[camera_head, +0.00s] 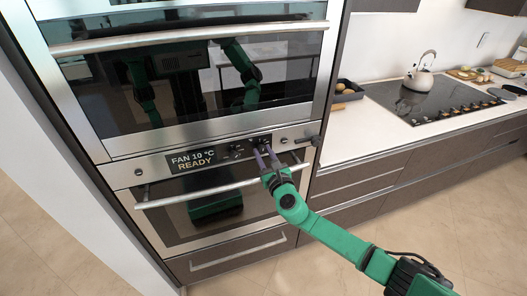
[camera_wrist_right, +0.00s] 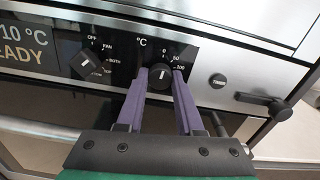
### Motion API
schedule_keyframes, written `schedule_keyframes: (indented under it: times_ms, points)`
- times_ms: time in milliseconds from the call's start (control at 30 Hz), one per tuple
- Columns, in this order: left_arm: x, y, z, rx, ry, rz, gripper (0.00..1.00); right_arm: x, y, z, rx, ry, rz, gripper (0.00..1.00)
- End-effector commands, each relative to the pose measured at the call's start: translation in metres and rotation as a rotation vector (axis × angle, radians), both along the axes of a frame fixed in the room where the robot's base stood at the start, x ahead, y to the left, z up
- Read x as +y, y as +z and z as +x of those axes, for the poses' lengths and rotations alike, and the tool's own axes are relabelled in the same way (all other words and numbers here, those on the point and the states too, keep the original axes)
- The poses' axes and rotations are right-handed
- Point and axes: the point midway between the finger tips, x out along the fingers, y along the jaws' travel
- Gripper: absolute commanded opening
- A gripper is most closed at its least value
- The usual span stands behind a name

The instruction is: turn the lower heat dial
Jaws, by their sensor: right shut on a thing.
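The lower heat dial (camera_wrist_right: 160,83) is a round black knob under a °C mark, with 0, 50 and 100 printed around it. A short white mark shows on its face. My right gripper (camera_wrist_right: 161,71) has its two purple fingers on either side of the dial, shut on it. In the head view my right gripper (camera_head: 263,153) reaches the lower oven's panel from the lower right and covers most of the dial. The display (camera_head: 192,158) reads FAN 10 °C READY. My left gripper shows only as part of a dim reflection, not directly.
A mode dial (camera_wrist_right: 92,64) marked OFF, FAN and BOTH is left of the heat dial. A timer button (camera_wrist_right: 218,80) and a dark lever (camera_wrist_right: 268,103) are to the right. The lower oven's bar handle (camera_head: 215,189) runs below the panel; the upper oven (camera_head: 125,122) is above.

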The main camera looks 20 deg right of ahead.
Motion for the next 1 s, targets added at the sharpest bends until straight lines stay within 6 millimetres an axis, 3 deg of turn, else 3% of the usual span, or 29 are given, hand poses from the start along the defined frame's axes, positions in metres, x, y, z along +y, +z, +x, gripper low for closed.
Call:
schedule_keyframes:
  times_ms: [733, 767, 800, 1000]
  points:
    - [-0.0003, 0.0043, 0.0001, 0.0, 0.0, 0.0, 0.62, 0.0012, -0.0067, -0.0018, 0.005, 0.006, -0.102, 0.0]
    - [-0.0003, 0.0043, 0.0001, 0.0, 0.0, 0.0, 0.62, 0.0012, -0.0066, -0.0018, 0.005, 0.006, -0.102, 0.47]
    - [-0.0004, 0.0043, 0.0, 0.0, 0.0, 0.0, 0.62, 0.001, -0.0062, -0.0017, 0.004, 0.005, -0.101, 0.62]
    - [-0.0004, 0.0045, 0.0001, 0.0, 0.0, 0.0, 0.62, 0.0006, -0.0033, -0.0008, -0.001, 0.002, -0.099, 0.66]
